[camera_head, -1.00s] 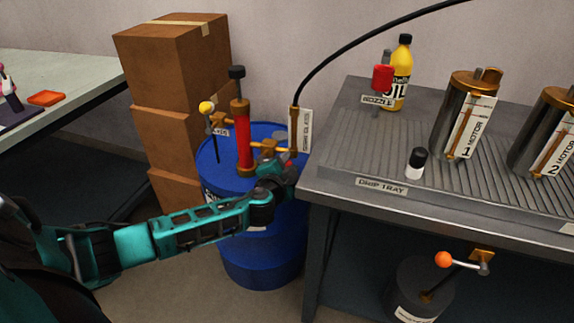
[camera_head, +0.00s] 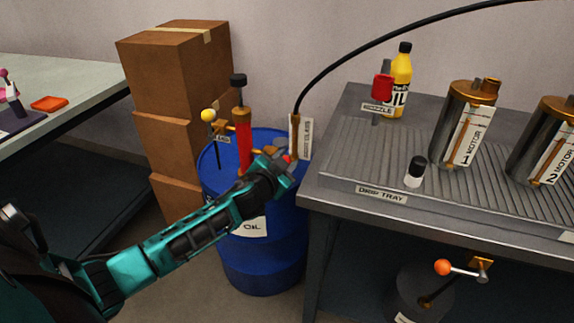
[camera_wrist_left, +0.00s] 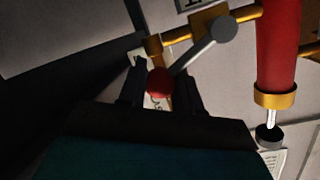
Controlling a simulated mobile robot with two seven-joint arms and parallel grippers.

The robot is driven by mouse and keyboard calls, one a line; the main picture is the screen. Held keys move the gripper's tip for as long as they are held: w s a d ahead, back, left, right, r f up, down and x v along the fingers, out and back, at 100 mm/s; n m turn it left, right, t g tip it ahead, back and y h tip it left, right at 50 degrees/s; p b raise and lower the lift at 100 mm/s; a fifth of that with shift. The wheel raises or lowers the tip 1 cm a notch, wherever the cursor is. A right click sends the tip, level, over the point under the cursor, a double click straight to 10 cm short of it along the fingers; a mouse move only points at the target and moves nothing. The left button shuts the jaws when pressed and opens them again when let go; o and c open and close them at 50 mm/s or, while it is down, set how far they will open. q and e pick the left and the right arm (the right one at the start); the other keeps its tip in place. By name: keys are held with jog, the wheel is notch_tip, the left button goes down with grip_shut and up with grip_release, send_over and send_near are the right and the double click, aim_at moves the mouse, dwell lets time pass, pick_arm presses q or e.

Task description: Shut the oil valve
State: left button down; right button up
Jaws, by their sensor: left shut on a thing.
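The blue oil drum (camera_head: 265,262) stands left of the metal bench, with a red pump tube (camera_head: 243,138) and brass pipework on top. The oil valve's lever has a red ball knob (camera_head: 288,158), mostly hidden by my gripper in the head view. In the left wrist view the red knob (camera_wrist_left: 158,82) sits between the two dark fingers, and its grey lever (camera_wrist_left: 200,52) slants up right to a round grey pivot on the brass pipe (camera_wrist_left: 210,22). My left gripper (camera_head: 286,166) is shut on the knob. My right gripper is out of view.
A sight-glass label (camera_head: 306,138) and black hose (camera_head: 365,50) rise close beside the gripper. A yellow-knobbed rod (camera_head: 208,115) stands left of the pump. Cardboard boxes (camera_head: 165,75) are behind left. The bench's drip tray (camera_head: 385,165) edge is close right.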

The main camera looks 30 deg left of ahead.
pick_arm(q)
jog(key=shift+s+a+r+n+h+p, duration=0.1)
jog(key=shift+a+r+n+h+p, duration=0.15)
jog(key=shift+r+n+p, duration=0.3)
jog(key=shift+s+a+r+n+h+p, duration=0.15)
jog(key=shift+a+r+n+p, duration=0.2)
jog(key=shift+n, duration=0.3)
jog(key=shift+a+r+n+t+h+p, duration=0.3)
jog(key=shift+r+n+p, duration=0.05)
jog(key=shift+n+p, duration=0.4)
jog(key=shift+s+a+r+n+h+p, duration=0.1)
jog(key=shift+a+r+n+h+p, duration=0.1)
jog(key=shift+a+n+p, duration=0.25)
jog(key=shift+s+a+r+n+h+p, duration=0.1)
jog(key=shift+a+r+n+p, duration=0.15)
jog(key=shift+n+p, duration=0.35)
jog(key=shift+s+a+r+n+t, duration=0.1)
jog(key=shift+a+n+t, duration=0.35)
jog(key=shift+n, duration=0.35)
jog(key=shift+s+a+n+h+p, duration=0.1)
jog(key=shift+a+n+h+p, duration=0.25)
jog(key=shift+n, duration=0.35)
jog(key=shift+s+a+n+t, duration=0.1)
jog(key=shift+a+n+t, duration=0.15)
jog(key=shift+a+n, duration=0.35)
jog(key=shift+n, duration=0.3)
